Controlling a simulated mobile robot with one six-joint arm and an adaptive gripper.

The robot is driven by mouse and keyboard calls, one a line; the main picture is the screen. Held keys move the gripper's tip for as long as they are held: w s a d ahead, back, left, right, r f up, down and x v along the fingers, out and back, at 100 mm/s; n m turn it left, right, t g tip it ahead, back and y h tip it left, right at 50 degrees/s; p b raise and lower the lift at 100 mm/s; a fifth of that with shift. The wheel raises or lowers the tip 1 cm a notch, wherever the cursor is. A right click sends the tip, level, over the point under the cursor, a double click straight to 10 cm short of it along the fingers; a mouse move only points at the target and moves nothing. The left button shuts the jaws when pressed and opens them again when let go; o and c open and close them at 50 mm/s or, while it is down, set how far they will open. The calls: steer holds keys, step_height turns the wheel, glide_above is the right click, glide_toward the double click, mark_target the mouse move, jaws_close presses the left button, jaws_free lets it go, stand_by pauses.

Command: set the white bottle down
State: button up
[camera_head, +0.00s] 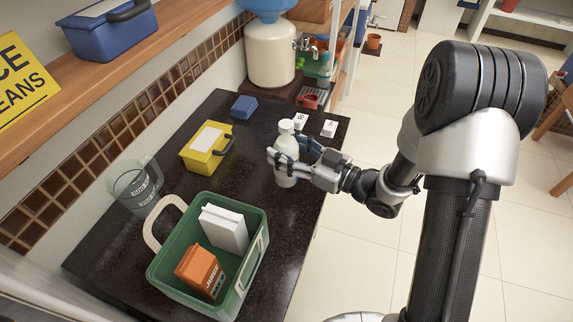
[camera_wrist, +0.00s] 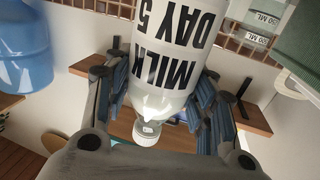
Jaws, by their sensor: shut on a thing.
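The white bottle (camera_head: 286,150) stands upright at the right part of the dark counter, with a white cap on top. My gripper (camera_head: 291,156) is shut on it from the right side, fingers around its body. In the wrist view the bottle (camera_wrist: 175,60) fills the middle, with black lettering that reads MILK and DAY 5. It sits between the blue-padded fingers of my gripper (camera_wrist: 160,105). Whether the bottle's base touches the counter (camera_head: 228,175) cannot be told.
A green bin (camera_head: 172,278) with a white box (camera_head: 224,229) and an orange box (camera_head: 199,270) stands in front. A yellow box (camera_head: 205,158), a clear jug (camera_head: 135,190), a blue block (camera_head: 243,106) and white blocks (camera_head: 330,128) are nearby. Bare counter lies left of the bottle.

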steer(key=shift+f+b, duration=0.75)
steer(key=shift+f, duration=1.35)
steer(key=shift+f, duration=0.2)
steer(key=o, duration=1.5)
